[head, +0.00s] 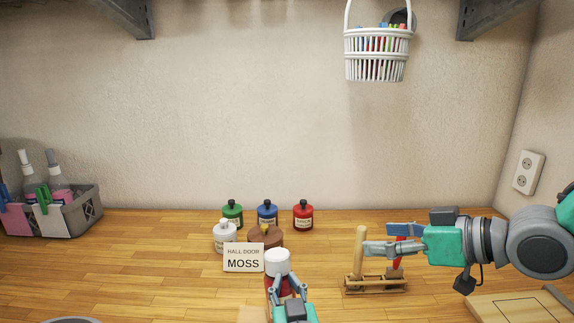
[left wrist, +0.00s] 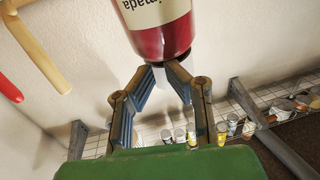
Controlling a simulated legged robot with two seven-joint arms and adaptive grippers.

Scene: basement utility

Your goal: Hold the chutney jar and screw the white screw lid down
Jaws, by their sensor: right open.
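The chutney jar (head: 281,284) is dark red and stands upright at front centre. In the left wrist view the jar (left wrist: 168,38) shows a cream label, partly cut off by the frame edge. The white screw lid (head: 277,262) sits on top of the jar; I cannot tell how tight it is. My left gripper (head: 286,289) has its fingers on both sides of the jar and looks shut on it; the tips are partly hidden in the left wrist view (left wrist: 163,72). My right gripper (head: 368,247) is open and empty, to the right of the lid, with its fingers pointing left.
A wooden tool rack (head: 375,287) stands below my right gripper. A "HALL DOOR MOSS" card (head: 243,257) stands behind the jar, near several small bottles (head: 267,214). A grey crate (head: 82,213) is at left, a board (head: 520,305) at right. The left-centre tabletop is clear.

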